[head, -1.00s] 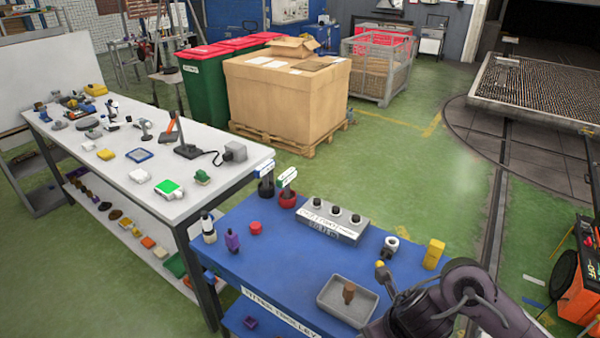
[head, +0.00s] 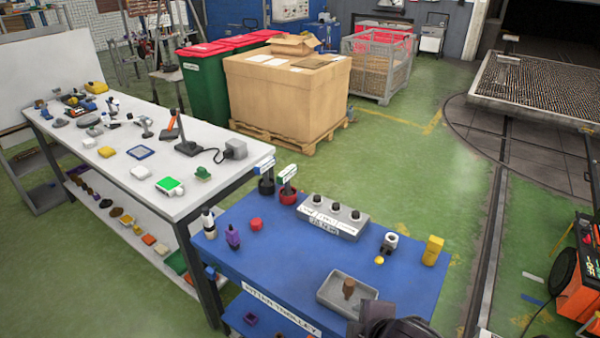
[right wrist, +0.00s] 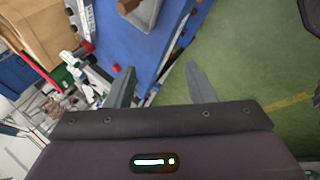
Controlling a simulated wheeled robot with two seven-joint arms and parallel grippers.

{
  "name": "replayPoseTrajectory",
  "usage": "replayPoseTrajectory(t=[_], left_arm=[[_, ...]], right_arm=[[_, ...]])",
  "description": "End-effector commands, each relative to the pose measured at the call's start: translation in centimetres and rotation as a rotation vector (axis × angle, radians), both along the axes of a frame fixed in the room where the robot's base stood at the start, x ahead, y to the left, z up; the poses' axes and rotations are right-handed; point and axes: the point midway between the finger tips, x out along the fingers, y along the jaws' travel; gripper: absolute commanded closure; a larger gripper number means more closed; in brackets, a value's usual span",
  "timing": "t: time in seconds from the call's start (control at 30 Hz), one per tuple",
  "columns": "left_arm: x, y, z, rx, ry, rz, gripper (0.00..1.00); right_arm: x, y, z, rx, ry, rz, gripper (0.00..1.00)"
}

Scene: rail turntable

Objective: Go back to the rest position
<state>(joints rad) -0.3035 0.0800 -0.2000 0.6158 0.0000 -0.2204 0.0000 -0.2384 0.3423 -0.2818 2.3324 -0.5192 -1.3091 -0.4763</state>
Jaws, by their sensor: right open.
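My right gripper (right wrist: 160,80) shows in the right wrist view with its two grey fingers spread apart and nothing between them. Beyond the fingers are the blue trolley's side and the green floor. In the head view only a dark part of my right arm shows, at the bottom edge by the near right corner of the blue trolley (head: 280,262); its fingers are out of that picture. My left gripper is in neither view.
The trolley holds a grey tray (head: 328,293) with a brown piece (head: 348,288), a small yellow piece (head: 379,260), a yellow block (head: 432,250) and a grey box with knobs (head: 333,217). A white bench (head: 125,185) stands left.

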Motion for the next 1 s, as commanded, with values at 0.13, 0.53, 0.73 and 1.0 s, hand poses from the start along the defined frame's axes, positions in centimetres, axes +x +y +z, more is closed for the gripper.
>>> replayPoseTrajectory(t=[0.13, 0.53, 0.73, 1.0], left_arm=[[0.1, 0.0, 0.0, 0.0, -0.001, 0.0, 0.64], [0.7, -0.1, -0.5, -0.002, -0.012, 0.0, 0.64], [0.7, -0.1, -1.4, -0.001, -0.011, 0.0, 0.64], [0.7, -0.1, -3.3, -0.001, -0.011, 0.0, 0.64]], right_arm=[[-2.7, -3.1, -0.9, 0.21, 0.151, -0.441, 0.51], [-8.7, -8.2, -5.9, 0.468, 0.405, -1.19, 0.51], [-7.6, -8.0, -12.4, 0.453, 0.42, -1.186, 0.51], [-7.8, -7.9, -25.4, 0.425, 0.455, -1.187, 0.51]])
